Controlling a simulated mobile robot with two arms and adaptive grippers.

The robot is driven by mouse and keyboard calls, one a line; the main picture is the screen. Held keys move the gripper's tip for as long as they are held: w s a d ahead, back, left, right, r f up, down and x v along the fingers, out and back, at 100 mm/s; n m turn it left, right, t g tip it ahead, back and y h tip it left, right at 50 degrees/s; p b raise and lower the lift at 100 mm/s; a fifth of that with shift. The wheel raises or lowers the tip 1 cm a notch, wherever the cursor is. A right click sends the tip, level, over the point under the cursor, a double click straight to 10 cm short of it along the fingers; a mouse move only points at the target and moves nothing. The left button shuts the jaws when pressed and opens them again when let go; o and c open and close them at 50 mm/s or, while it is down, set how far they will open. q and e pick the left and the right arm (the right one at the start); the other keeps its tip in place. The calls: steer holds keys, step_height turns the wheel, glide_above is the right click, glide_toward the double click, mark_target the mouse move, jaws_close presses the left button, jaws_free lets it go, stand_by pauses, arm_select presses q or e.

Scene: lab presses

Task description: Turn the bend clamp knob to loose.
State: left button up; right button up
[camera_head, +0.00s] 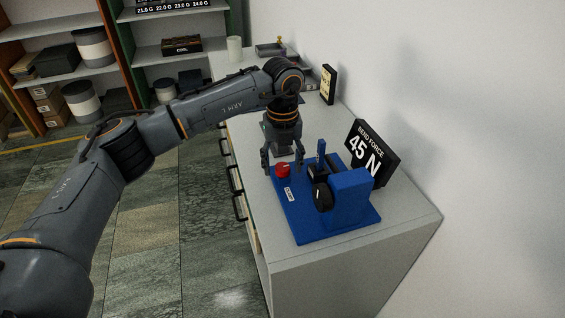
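A blue bending fixture (310,226) sits on the near end of the grey counter. A red knob (283,171) is at its back left corner, with a small white label (289,194) just in front of it. My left gripper (283,168) reaches down over the knob, one finger on each side, spread apart. I cannot tell whether the fingers touch the knob. A dark round part (322,196) and a blue upright lever (321,153) stand to the right on the fixture. My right gripper is not in view.
A black sign (371,152) reading "BEND FORCE 45 N" stands behind the fixture by the wall. A smaller sign (328,85), a white cup (234,49) and a grey tray (270,50) are farther along the counter (400,215). Shelves stand at back left.

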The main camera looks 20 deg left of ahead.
mark_target(283, 167)
arm_select(q)
step_height(283, 167, up, 12)
stand_by(0.6)
